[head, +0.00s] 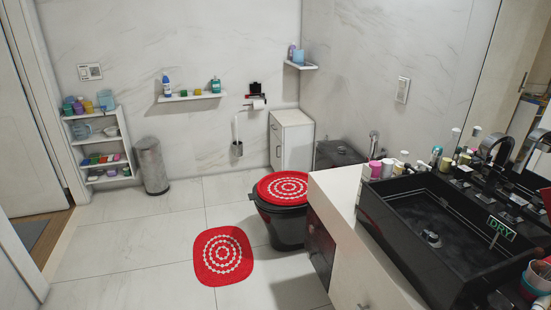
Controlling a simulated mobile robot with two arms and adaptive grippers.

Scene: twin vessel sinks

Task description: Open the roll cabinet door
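A small narrow white cabinet (297,145) stands against the back wall in the corner, beyond the toilet. It appears to be the roll cabinet. Its top is bare. Its narrow front faces left and looks shut, with small dark marks that may be handles. The lower part is partly hidden by the toilet's red cover. A toilet paper roll (258,104) hangs on the wall left of the cabinet. Neither of my grippers is in view.
A black toilet with a red cover (284,187) stands before the cabinet. A red mat (223,256) lies on the tiles. A counter with a black sink (440,235) fills the right. A metal bin (151,165) and shelf (66,150) stand left.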

